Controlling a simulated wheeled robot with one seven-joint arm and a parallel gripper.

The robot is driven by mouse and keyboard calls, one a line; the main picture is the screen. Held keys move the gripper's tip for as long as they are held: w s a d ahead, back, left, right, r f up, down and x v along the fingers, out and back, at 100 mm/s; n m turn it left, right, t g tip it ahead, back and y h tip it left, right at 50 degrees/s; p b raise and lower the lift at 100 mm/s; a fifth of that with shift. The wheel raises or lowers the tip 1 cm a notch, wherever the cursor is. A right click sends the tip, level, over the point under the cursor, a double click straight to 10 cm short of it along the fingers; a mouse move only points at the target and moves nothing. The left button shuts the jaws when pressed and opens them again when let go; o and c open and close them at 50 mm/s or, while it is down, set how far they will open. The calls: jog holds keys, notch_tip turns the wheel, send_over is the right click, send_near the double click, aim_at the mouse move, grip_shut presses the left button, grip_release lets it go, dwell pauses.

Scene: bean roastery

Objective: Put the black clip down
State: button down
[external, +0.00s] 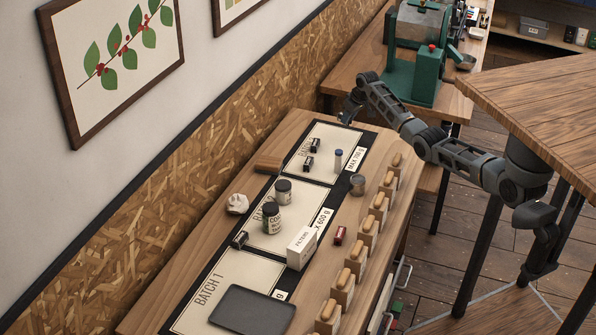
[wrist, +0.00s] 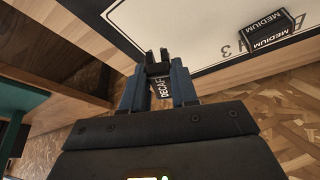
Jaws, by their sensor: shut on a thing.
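My gripper (external: 346,119) is at the far end of the long wooden bench, by the far right corner of the batch 3 card (external: 318,134). In the wrist view, its blue-grey fingers (wrist: 158,88) are shut on a black clip with a white DECAF label (wrist: 155,91). Whether this clip touches the surface below cannot be told. In the external view the clip is too small to make out clearly. Other black clips lie on the batch 3 card (external: 315,145) (external: 309,163); one reads MEDIUM in the wrist view (wrist: 267,30).
Dark jars (external: 272,218), a white box (external: 301,248) and a black tray (external: 252,310) are nearer. Several small bags (external: 377,212) line the right edge. A green machine (external: 415,65) stands beyond.

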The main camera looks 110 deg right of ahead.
aim_at(339, 136)
jog(key=w+f, duration=0.1)
jog(key=w, duration=0.1)
jog(key=shift+w+f, duration=0.3)
jog(key=shift+f, duration=0.05)
jog(key=shift+w+f, duration=0.1)
jog(key=shift+f, duration=1.85)
jog(key=shift+f, duration=0.1)
jog(key=shift+f, duration=0.15)
jog(key=c, duration=0.9)
grip_release()
jog(key=shift+o, duration=0.2)
jog(key=p+v, duration=0.1)
jog(key=v, duration=1.1)
jog(key=shift+r, duration=0.25)
